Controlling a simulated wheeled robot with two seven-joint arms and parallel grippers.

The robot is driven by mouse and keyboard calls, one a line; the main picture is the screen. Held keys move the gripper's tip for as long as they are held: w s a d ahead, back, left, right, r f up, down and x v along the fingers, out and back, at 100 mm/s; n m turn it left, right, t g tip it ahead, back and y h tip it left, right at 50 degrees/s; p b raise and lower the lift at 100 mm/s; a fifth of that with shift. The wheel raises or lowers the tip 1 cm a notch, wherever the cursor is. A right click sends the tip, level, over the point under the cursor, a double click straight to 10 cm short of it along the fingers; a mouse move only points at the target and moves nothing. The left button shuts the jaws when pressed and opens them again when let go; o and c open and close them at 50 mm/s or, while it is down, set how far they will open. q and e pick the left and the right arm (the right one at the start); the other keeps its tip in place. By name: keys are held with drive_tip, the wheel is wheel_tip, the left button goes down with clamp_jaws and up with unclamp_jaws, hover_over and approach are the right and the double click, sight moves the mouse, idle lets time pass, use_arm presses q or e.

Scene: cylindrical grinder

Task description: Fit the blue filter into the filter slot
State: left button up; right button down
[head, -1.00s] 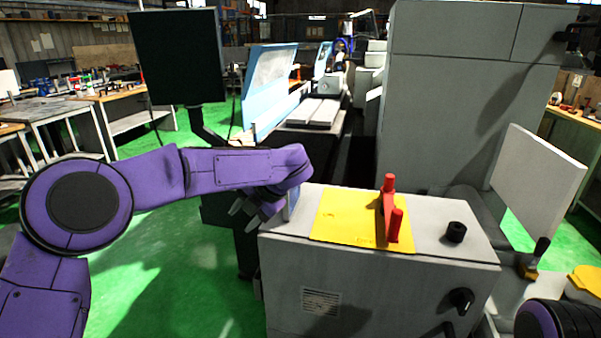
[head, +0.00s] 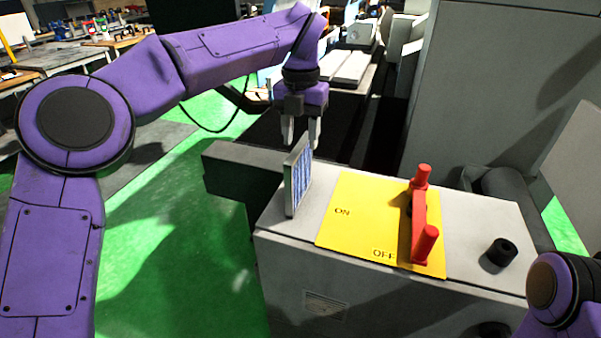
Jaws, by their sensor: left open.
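The blue filter (head: 298,176) is a thin pale-framed panel with a blue ribbed face. It stands upright at the left end of the grey cabinet top, left of the yellow plate. My left gripper (head: 301,140) points down just above the filter's top edge, its two fingers apart with nothing held between them. I cannot tell whether a finger touches the filter. I cannot make out the filter slot. Only a part of my right arm shows at the lower right, and its gripper is out of view.
A yellow ON/OFF plate (head: 345,225) with a red lever (head: 420,220) lies on the grey cabinet (head: 290,240). A black knob (head: 501,252) stands to its right. A tall grey machine housing (head: 500,90) rises behind. The green floor at left is open.

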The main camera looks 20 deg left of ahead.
sight(299, 147)
use_arm(q)
drive_tip(key=shift+s+f, duration=0.15)
drive_tip(key=shift+f, duration=0.3)
drive_tip(key=f, duration=0.3)
drive_tip(key=f+p, duration=0.1)
drive_tip(key=f, duration=0.1)
drive_tip(key=shift+w+a+f, duration=0.25)
drive_tip(key=shift+w+f, duration=0.05)
drive_tip(key=shift+w, duration=0.1)
drive_tip(key=shift+s, duration=0.15)
drive_tip(key=shift+c, duration=0.3)
clamp_jaws()
